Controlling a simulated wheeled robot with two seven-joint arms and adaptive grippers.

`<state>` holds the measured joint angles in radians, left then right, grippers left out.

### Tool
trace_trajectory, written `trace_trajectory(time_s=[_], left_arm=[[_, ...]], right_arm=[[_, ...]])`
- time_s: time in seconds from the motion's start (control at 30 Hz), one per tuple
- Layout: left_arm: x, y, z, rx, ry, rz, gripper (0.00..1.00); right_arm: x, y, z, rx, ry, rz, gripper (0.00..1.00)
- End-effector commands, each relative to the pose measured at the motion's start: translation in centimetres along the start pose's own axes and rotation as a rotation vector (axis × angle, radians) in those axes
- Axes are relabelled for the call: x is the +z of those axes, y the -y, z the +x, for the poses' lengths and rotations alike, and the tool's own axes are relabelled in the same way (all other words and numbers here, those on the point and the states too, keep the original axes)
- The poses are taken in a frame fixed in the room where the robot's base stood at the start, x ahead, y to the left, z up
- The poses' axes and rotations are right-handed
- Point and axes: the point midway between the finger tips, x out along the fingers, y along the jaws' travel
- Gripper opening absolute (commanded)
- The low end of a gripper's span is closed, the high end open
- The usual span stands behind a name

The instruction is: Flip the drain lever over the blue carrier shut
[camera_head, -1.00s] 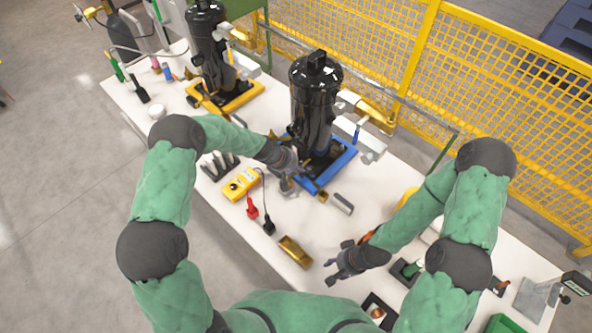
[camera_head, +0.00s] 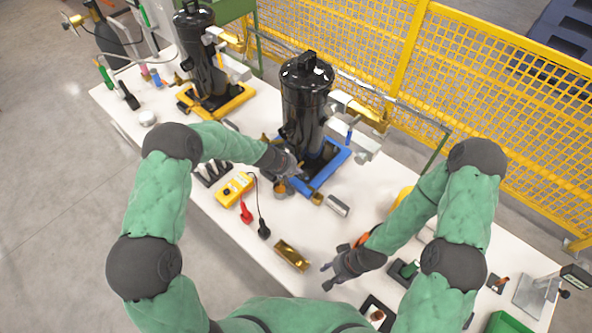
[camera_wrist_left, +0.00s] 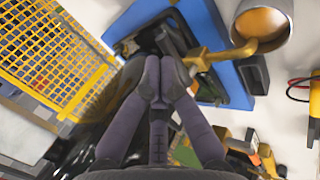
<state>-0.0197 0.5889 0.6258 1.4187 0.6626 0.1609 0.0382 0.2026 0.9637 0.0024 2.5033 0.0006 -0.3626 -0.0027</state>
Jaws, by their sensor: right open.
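The blue carrier (camera_head: 335,163) stands on the white table under a tall black compressor (camera_head: 304,108). In the left wrist view its blue frame (camera_wrist_left: 222,72) lies beyond my fingers. A brass drain pipe (camera_wrist_left: 222,54) runs from it to a metal cup (camera_wrist_left: 266,24); the cup (camera_head: 281,188) also shows at the carrier's front left corner. I cannot clearly make out the lever apart from the brass parts. My left gripper (camera_head: 296,166) is at the carrier's left front, fingertips together (camera_wrist_left: 162,80) near the brass, holding nothing I can see. My right gripper (camera_head: 332,276) is open and empty above the table front.
A second black compressor (camera_head: 200,60) stands on a yellow carrier (camera_head: 235,100) at the back left. A yellow meter (camera_head: 235,188) with red and black leads, a brass block (camera_head: 292,255) and a grey cylinder (camera_head: 338,206) lie nearby. A yellow fence (camera_head: 480,90) runs behind.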

Motion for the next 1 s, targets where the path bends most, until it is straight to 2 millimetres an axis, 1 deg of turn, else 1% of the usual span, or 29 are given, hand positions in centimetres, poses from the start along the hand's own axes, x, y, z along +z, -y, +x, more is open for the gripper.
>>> trace_trajectory(time_s=[0.6, 1.0], left_arm=[[0.1, 0.1, 0.1, -0.001, 0.002, 0.001, 0.00], [-1.1, 0.8, -0.5, -0.001, 0.000, 0.000, 0.00]], right_arm=[[0.0, 0.0, 0.1, 0.000, 0.000, 0.000, 0.45], [0.0, -0.1, 0.4, 0.000, 0.000, 0.000, 0.45]])
